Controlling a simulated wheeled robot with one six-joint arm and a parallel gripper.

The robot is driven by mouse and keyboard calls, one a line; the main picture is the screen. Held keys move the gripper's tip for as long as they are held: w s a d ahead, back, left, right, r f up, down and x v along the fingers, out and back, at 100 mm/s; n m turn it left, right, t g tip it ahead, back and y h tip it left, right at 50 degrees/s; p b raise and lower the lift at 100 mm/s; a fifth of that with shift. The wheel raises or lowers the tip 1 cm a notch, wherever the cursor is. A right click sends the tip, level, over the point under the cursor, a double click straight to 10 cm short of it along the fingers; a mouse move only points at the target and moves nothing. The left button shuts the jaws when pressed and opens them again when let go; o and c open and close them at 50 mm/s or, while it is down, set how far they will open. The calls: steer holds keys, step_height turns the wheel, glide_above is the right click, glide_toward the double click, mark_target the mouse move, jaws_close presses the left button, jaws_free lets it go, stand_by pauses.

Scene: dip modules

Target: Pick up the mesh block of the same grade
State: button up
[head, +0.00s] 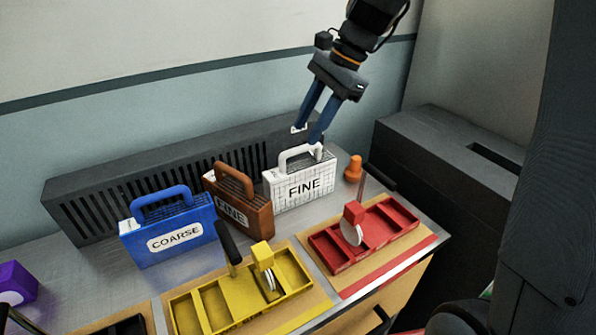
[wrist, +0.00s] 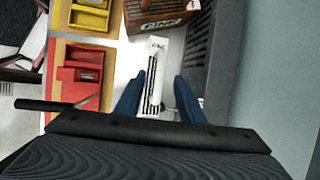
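A white mesh block (head: 299,187) with a grid pattern, a white handle and the label FINE stands upright at the right of the row. A brown block (head: 238,207), also labelled FINE, stands beside it, and a blue block (head: 168,232) labelled COARSE stands further left. My gripper (head: 308,138) points down at the white block's handle, its fingers spread. In the wrist view the white block (wrist: 153,68) lies between the two open fingers (wrist: 156,88), with gaps on both sides. The brown block (wrist: 163,14) shows beyond it. Whether the fingertips reach below the handle's top is unclear.
A dark slotted rack (head: 90,205) runs behind the blocks. A yellow tray (head: 240,305) and a red tray (head: 365,240), each with a lever, sit in front. A purple object (head: 17,283) is at the left.

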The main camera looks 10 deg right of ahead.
mark_target(300, 147)
steer(key=x, duration=0.2)
steer(key=p+x, duration=0.1)
steer(key=x, duration=0.2)
steer(key=p+x, duration=0.1)
steer(key=x, duration=0.2)
steer(key=shift+w+d+f, duration=0.1)
steer(key=shift+w+d, duration=0.15)
steer(key=shift+d, duration=0.1)
steer(key=shift+c, duration=0.2)
jaws_close()
